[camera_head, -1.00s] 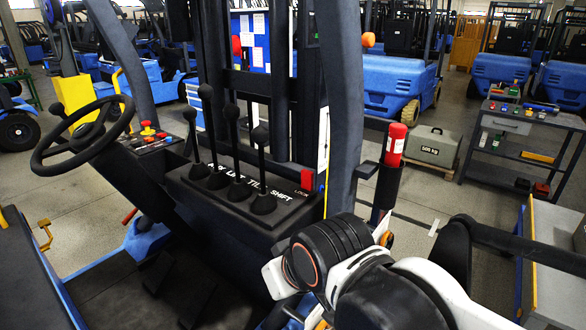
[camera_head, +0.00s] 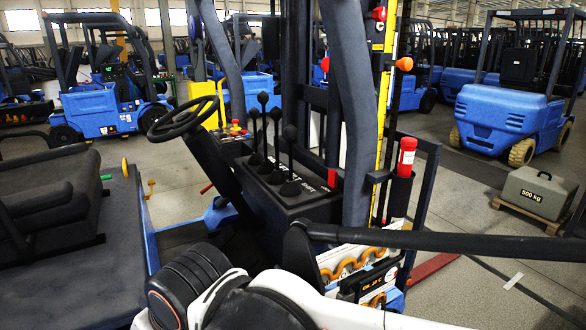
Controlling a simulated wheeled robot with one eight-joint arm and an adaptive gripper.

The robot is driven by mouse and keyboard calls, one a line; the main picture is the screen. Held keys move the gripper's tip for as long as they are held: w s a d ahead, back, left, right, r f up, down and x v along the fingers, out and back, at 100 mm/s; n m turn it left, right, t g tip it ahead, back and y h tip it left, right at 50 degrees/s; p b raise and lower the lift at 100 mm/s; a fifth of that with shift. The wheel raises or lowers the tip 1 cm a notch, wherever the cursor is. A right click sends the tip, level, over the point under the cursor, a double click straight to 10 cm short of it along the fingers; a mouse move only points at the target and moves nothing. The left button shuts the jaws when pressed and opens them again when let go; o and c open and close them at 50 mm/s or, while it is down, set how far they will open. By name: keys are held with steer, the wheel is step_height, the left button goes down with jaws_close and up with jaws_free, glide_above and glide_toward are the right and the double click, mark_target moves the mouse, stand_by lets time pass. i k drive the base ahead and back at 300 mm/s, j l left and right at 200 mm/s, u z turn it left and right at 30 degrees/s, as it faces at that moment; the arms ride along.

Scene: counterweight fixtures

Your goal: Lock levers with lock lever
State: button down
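My gripper is not in view. Only my black and white arm links show at the bottom, in front of and below the console, and nothing of mine is seen touching the levers.
A black steering wheel (camera_head: 182,119) is left of the console, and a dark seat (camera_head: 45,210) lies further left. A thick dark pillar (camera_head: 350,110) rises right behind the lock lever. A red extinguisher (camera_head: 406,157) and a 500 kg weight (camera_head: 537,193) are to the right.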

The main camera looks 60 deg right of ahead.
mark_target(332, 174)
steer(key=k+l+u, duration=0.1)
steer(key=u, duration=0.35)
steer(key=k+u, duration=0.15)
steer(key=u, duration=0.3)
steer(key=k+u, duration=0.15)
steer(key=u, duration=0.35)
steer(key=k+l+z, duration=0.1)
steer(key=k, duration=0.3)
steer(key=l+z, duration=0.1)
steer(key=z, duration=0.4)
steer(key=k+l+z, duration=0.1)
steer(key=z, duration=0.4)
steer(key=l+z, duration=0.15)
steer(key=z, duration=0.35)
